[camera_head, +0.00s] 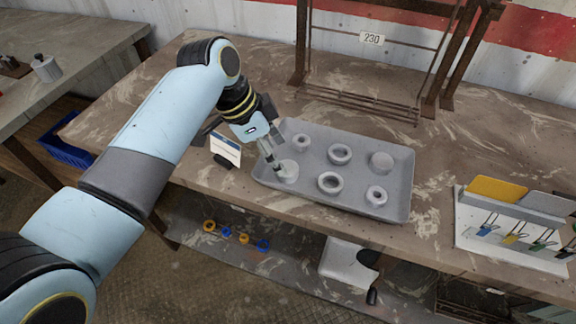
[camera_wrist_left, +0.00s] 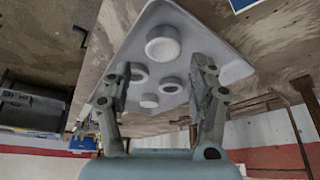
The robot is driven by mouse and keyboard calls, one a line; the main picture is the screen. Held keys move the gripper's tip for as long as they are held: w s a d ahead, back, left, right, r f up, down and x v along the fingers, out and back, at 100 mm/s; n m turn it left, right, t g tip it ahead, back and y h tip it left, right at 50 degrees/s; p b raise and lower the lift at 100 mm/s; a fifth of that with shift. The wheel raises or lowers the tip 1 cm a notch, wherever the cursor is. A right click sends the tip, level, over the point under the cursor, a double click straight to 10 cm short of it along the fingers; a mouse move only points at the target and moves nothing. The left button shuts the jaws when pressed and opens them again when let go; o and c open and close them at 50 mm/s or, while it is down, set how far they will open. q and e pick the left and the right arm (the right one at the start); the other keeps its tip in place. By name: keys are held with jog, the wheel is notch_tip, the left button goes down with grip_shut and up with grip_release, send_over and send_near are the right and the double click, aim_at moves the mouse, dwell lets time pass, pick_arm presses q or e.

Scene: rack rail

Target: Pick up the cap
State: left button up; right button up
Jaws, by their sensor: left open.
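In the left wrist view that cap (camera_wrist_left: 162,43) looks nearest, ahead of the open, empty fingers (camera_wrist_left: 163,70). I cannot tell whether they touch it. My right gripper is not in view.
Several rings, such as the middle ring (camera_head: 340,154), share the tray. A small sign (camera_head: 226,149) stands at the tray's left. A metal rack (camera_head: 365,100) stands behind, and a white holder with cards (camera_head: 510,225) at the right.

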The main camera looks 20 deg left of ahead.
aim_at(289, 168)
pick_arm(q)
jog(key=shift+w+d+f, duration=0.25)
jog(key=shift+w+f, duration=0.05)
jog(key=shift+f, duration=0.35)
jog(key=x, duration=0.4)
jog(key=shift+w+d+f, duration=0.1)
jog(key=shift+w+f, duration=0.1)
jog(key=shift+c, duration=1.1)
jog(key=c, duration=0.6)
jog(key=shift+r+p, duration=0.1)
jog(key=shift+p, duration=0.2)
